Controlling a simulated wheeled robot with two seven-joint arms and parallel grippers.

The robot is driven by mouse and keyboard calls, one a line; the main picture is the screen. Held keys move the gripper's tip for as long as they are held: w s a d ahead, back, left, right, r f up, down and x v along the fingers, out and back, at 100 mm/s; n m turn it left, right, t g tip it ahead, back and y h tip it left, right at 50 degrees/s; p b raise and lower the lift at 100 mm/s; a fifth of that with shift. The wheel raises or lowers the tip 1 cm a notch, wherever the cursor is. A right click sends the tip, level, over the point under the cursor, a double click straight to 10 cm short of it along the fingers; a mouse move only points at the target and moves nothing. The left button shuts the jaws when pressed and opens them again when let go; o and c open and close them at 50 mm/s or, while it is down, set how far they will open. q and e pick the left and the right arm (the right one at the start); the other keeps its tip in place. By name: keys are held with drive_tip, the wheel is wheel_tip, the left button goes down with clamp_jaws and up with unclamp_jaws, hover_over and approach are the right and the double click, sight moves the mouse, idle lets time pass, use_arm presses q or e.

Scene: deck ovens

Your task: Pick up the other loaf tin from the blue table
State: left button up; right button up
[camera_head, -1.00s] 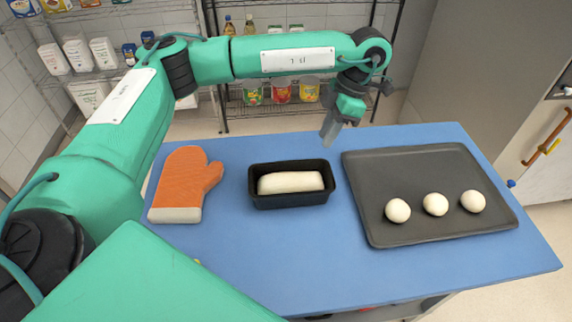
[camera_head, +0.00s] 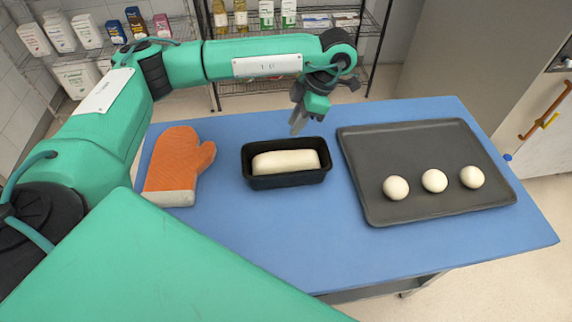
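A black loaf tin (camera_head: 287,181) with a pale loaf of dough (camera_head: 286,162) in it stands on the blue table (camera_head: 270,240), between the oven mitt and the baking tray. My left gripper (camera_head: 296,126) points down just behind the tin's far rim, above the table. It looks apart from the tin. Its fingers are small and seen nearly edge-on, so I cannot tell whether they are open. My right gripper is not in view.
An orange oven mitt (camera_head: 178,160) lies left of the tin. A dark baking tray (camera_head: 405,150) with three dough balls (camera_head: 434,181) lies to the right. The table's front middle is clear. Wire shelves (camera_head: 375,30) stand behind.

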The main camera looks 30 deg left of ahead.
sight(284, 140)
use_arm(q)
drive_tip(key=shift+s+a+f, duration=0.25)
drive_tip(key=shift+f, duration=0.3)
drive_tip(key=shift+p+x, duration=0.35)
drive_tip(key=shift+x, duration=1.55)
drive_tip(key=shift+s+a, duration=0.1)
drive_tip(key=shift+s, duration=0.05)
clamp_jaws()
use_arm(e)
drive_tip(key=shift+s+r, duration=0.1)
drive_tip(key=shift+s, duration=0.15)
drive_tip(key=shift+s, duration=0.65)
